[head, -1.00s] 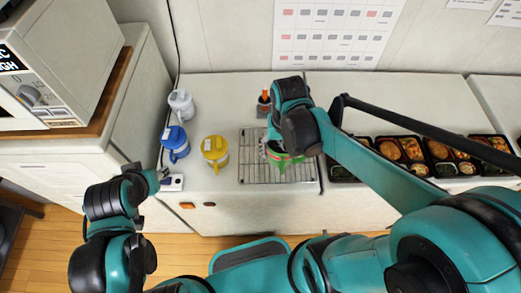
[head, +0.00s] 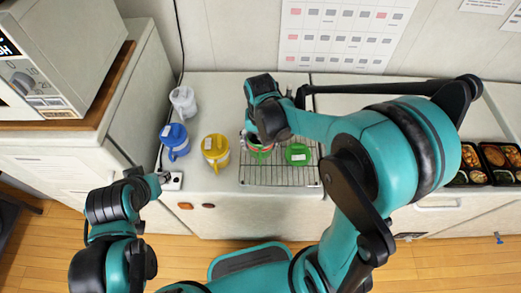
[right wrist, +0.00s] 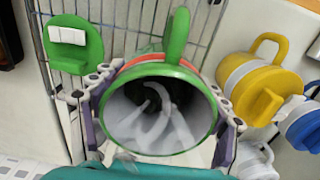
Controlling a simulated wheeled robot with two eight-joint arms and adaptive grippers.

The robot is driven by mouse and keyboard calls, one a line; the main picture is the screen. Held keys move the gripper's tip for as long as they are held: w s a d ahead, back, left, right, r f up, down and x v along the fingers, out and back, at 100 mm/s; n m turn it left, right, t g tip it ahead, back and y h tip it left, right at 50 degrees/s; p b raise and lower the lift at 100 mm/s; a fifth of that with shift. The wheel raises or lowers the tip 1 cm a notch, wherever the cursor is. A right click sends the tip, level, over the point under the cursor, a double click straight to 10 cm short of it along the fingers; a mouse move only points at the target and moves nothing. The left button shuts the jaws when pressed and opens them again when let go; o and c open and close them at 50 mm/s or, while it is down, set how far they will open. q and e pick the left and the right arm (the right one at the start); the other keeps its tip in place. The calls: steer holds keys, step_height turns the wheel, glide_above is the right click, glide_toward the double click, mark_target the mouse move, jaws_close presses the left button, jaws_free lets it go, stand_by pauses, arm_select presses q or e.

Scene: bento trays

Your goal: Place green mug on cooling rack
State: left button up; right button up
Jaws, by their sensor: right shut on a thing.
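The green mug (right wrist: 160,110) with a red band is between the fingers of my right gripper (right wrist: 165,105). Its open mouth faces the wrist camera and shows a pale inside. In the head view my right gripper (head: 262,138) is above the left part of the wire cooling rack (head: 280,177), hiding most of the mug. I cannot tell whether the mug touches the rack. A round green lid-like piece (head: 297,154) with a white tab lies on the rack to the right; it also shows in the right wrist view (right wrist: 72,43). My left gripper (head: 158,180) is by the counter's left front edge, its fingers unclear.
A yellow mug (head: 215,152), a blue mug (head: 174,138) and a white mug (head: 183,101) stand left of the rack. A white power strip (head: 172,181) lies near my left gripper. Bento trays (head: 485,177) are at the far right, partly hidden by my right arm.

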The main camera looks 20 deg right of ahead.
step_height(320, 180, down, 3)
steer(key=shift+r+b, duration=0.1)
steer(key=shift+b, duration=0.35)
steer(key=shift+f, duration=0.4)
steer(key=shift+f, duration=0.1)
steer(key=o, duration=1.7)
steer(key=shift+c, duration=0.2)
